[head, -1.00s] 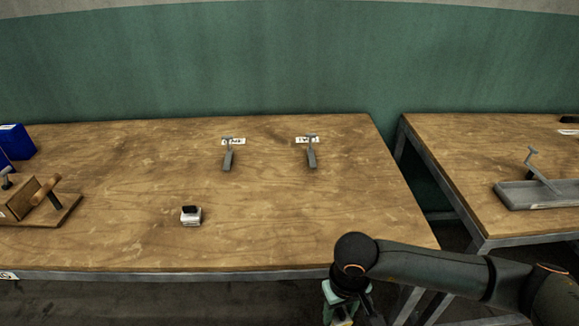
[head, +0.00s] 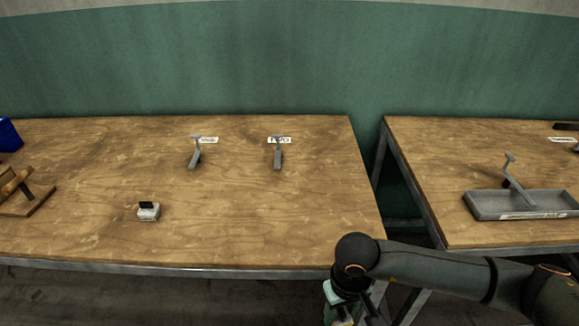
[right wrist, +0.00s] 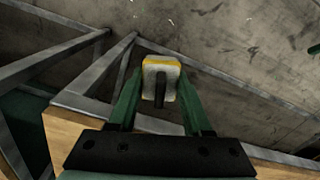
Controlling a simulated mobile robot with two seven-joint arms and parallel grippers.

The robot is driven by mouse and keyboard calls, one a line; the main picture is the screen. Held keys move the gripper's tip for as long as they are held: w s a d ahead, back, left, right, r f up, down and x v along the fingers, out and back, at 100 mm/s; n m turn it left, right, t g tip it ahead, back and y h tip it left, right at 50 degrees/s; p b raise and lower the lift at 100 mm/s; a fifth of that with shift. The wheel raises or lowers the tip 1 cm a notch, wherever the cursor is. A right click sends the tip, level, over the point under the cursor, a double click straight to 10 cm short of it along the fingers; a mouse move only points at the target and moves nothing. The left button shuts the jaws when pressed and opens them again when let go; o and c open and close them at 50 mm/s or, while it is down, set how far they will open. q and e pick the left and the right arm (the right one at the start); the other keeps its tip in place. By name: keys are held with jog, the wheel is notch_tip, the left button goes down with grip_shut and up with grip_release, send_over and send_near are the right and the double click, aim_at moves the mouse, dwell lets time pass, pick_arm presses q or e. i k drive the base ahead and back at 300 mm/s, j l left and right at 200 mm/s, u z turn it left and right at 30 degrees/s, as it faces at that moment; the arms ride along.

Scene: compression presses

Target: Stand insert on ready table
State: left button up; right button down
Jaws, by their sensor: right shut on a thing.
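My right gripper (head: 347,304) is low in front of the right end of the middle table, below its top in the head view. In the right wrist view its two green fingers (right wrist: 160,92) are shut on the insert (right wrist: 160,64), a small pale block with a yellow edge and a dark part in its middle. The insert is held over the grey floor, beyond the table edge. In the head view it is mostly hidden by the gripper. My left gripper is not in view. I cannot read which table is the ready table.
The middle table (head: 230,235) carries a small white block with a black top (head: 148,213) and two grey stands with labels (head: 195,155). The right table (head: 450,150) carries a grey tray (head: 490,209) with a lever. A gap separates the tables. Bare wood surrounds these things.

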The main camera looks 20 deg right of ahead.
aim_at(540, 168)
jog(key=k+l, duration=0.1)
jog(key=l, duration=0.3)
jog(key=l+u, duration=0.1)
jog(key=l, duration=0.25)
jog(key=k+l, duration=0.15)
jog(key=l, duration=0.25)
jog(key=k+l+u, duration=0.1)
jog(key=l, duration=0.3)
jog(key=k+l, duration=0.1)
jog(key=l, duration=0.25)
jog(key=k+l, duration=0.1)
jog(key=l, duration=0.8)
jog(key=k+l+u, duration=0.1)
jog(key=l, duration=0.4)
jog(key=k+l+u, duration=0.1)
jog(key=l, duration=0.45)
